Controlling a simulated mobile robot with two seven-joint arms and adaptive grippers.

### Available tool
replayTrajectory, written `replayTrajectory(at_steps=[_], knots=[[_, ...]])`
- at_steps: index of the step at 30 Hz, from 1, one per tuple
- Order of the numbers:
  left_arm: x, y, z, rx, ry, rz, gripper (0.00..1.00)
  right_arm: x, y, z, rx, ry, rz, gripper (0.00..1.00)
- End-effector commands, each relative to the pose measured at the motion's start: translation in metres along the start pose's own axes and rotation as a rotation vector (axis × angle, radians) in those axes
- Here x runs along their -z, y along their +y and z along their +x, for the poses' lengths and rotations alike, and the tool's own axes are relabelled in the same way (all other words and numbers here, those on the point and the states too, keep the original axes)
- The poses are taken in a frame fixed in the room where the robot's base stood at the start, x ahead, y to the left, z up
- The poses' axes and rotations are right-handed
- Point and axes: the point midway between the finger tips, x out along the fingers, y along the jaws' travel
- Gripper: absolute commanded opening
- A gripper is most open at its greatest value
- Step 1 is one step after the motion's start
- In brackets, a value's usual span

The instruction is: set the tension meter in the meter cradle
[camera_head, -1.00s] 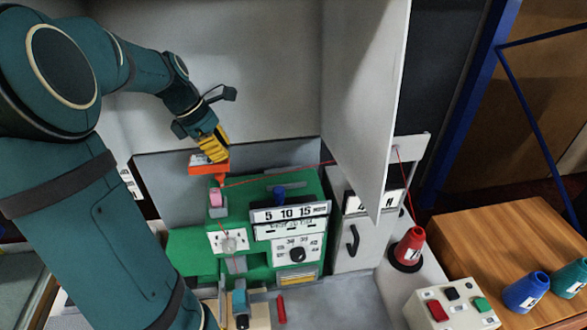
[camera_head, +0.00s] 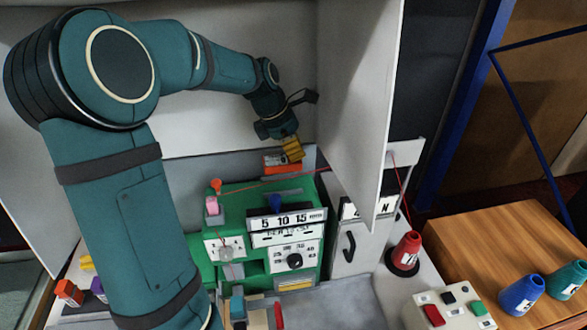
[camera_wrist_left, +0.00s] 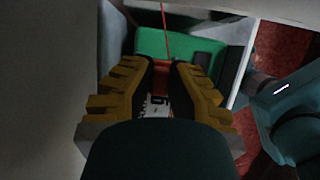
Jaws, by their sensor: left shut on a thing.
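The tension meter appears to be the orange-red box (camera_head: 281,164) at the back, above the right rear of the green machine. My left gripper (camera_head: 292,148), with yellow fingers, points down and is shut on its top. In the left wrist view, the fingers (camera_wrist_left: 160,85) have a red and white piece (camera_wrist_left: 157,103) between them, partly hidden by the gripper's dark body. I cannot single out the meter cradle with certainty. My right gripper is not in view.
The green machine (camera_head: 239,192) carries dials and a number plate. A red thread (camera_head: 408,196) runs from the red cone (camera_head: 408,251) towards it. A white upright panel (camera_head: 358,110) stands just right of my gripper. A button box (camera_head: 449,306) and wooden table (camera_head: 510,238) are front right.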

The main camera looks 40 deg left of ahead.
Motion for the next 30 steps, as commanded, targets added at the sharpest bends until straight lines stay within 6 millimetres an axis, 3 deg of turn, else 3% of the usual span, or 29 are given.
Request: replayTrajectory(at_steps=[15,28,29,30], knots=[[0.027,0.0,0.056,0.002,0.004,-0.005,0.0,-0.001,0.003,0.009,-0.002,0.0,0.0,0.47],[0.029,0.0,0.061,0.002,0.003,-0.004,0.0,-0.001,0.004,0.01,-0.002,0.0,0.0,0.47],[0.029,0.0,0.061,0.002,0.003,-0.004,0.2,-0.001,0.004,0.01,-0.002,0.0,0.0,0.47],[0.029,0.0,0.061,0.002,0.003,-0.004,0.34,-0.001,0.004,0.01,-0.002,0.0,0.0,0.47]])
